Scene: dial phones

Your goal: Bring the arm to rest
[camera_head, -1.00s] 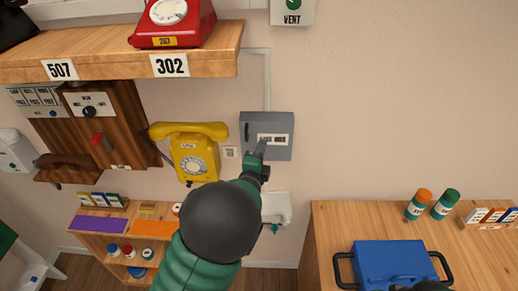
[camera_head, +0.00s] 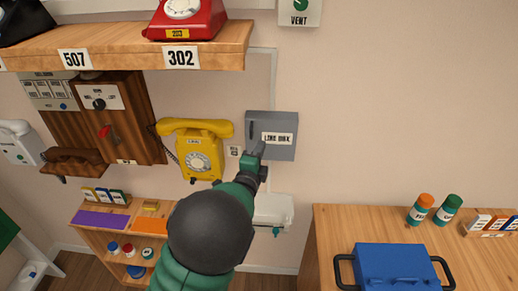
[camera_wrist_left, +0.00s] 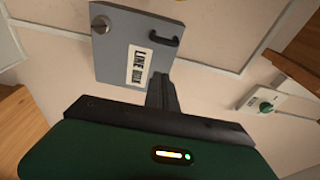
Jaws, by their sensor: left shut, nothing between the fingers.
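My left gripper (camera_head: 257,152) is in front of the lower left part of the grey line box (camera_head: 271,135) on the wall. The gripper is shut and empty. The box door looks closed, and its label reads "LINE BOX". In the left wrist view the shut fingers (camera_wrist_left: 161,92) point at the line box (camera_wrist_left: 128,45), just beside its label; I cannot tell whether they touch it. The box's dark handle (camera_wrist_left: 163,39) shows there. My left arm reaches up from the bottom middle of the head view. My right gripper is not in view.
A yellow dial phone (camera_head: 198,150) hangs left of the box. A shelf (camera_head: 130,50) with a red phone (camera_head: 187,18) juts out above. A white fixture (camera_head: 274,211) sits below. A blue case (camera_head: 395,267) stands on the right counter (camera_head: 335,222). The wall at right is bare.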

